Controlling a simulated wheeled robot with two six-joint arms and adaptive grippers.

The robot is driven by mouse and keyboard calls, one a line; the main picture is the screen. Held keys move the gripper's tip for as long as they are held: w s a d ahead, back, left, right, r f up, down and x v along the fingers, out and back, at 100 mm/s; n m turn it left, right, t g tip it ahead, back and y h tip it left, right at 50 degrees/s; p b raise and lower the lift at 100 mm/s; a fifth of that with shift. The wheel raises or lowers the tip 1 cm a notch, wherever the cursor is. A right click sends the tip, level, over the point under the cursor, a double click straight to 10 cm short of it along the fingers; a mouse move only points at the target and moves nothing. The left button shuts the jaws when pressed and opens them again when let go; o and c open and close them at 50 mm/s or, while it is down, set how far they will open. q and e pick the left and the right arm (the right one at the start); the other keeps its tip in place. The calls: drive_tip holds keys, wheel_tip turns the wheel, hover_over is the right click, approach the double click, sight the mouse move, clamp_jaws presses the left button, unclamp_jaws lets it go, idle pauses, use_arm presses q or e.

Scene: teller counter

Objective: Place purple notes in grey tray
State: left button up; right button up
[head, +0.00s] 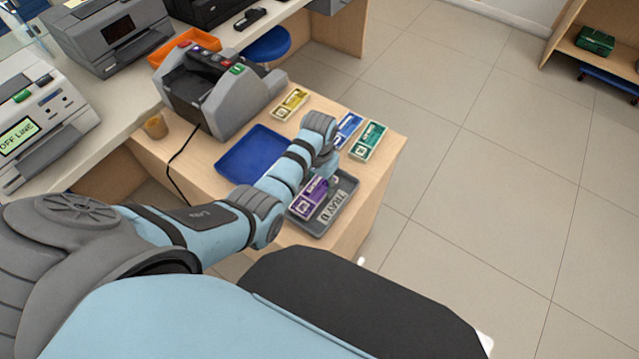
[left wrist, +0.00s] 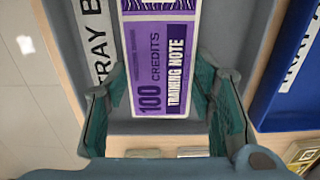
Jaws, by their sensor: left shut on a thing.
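The purple notes (head: 308,199), marked 100 credits, are a banded stack at the grey tray (head: 318,229) labelled "TRAY B". In the left wrist view the purple notes (left wrist: 160,62) lie between the fingertips of my left gripper (left wrist: 160,85), one finger at each long side, with the grey tray (left wrist: 78,20) behind them. My left gripper is shut on the notes. They appear within the tray's outline; whether they touch its floor cannot be told. In the head view my left arm hides part of the gripper and tray. My right gripper is not in view.
A blue tray (head: 245,155) lies left of the grey one. Yellow notes (head: 290,104), blue notes (head: 348,129) and green notes (head: 368,140) lie along the counter's far side. A grey counting machine (head: 222,95) stands at the back left with a cable. Open floor lies right.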

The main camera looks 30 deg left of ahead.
sight(319, 186)
use_arm(q)
drive_tip(key=shift+f, duration=0.1)
drive_tip(key=o, duration=1.3)
wheel_tip(319, 186, up, 12)
drive_tip(key=p, duration=0.3)
drive_tip(key=shift+r+p, duration=0.2)
drive_tip(key=shift+p, duration=0.15)
